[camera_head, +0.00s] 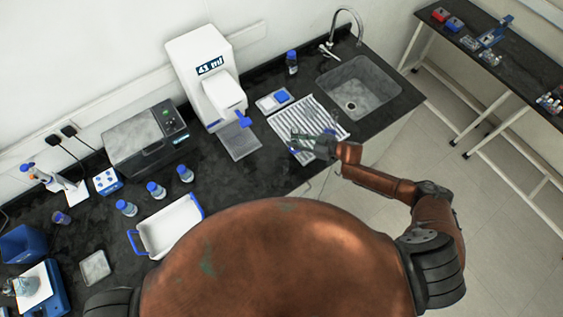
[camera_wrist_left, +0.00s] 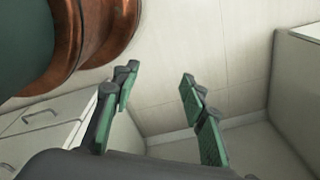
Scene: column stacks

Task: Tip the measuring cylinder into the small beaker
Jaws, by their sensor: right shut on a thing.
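My right gripper (camera_head: 312,145) is low over the white ribbed drying rack (camera_head: 291,109) beside the sink. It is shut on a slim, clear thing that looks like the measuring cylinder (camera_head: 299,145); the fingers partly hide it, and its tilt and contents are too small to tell. A small clear glass vessel, possibly the small beaker (camera_head: 22,286), stands on a blue-and-white device at the far left front. My left gripper (camera_wrist_left: 158,93) is open and empty in the left wrist view, facing floor and cabinets; it is not seen in the head view.
A white dispenser marked 43 ml (camera_head: 209,68) and a grey boxy machine (camera_head: 144,138) stand along the wall. Several blue-capped bottles (camera_head: 156,190) and a white tray with blue handles (camera_head: 168,229) lie left. The sink (camera_head: 357,88) is right of the rack.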

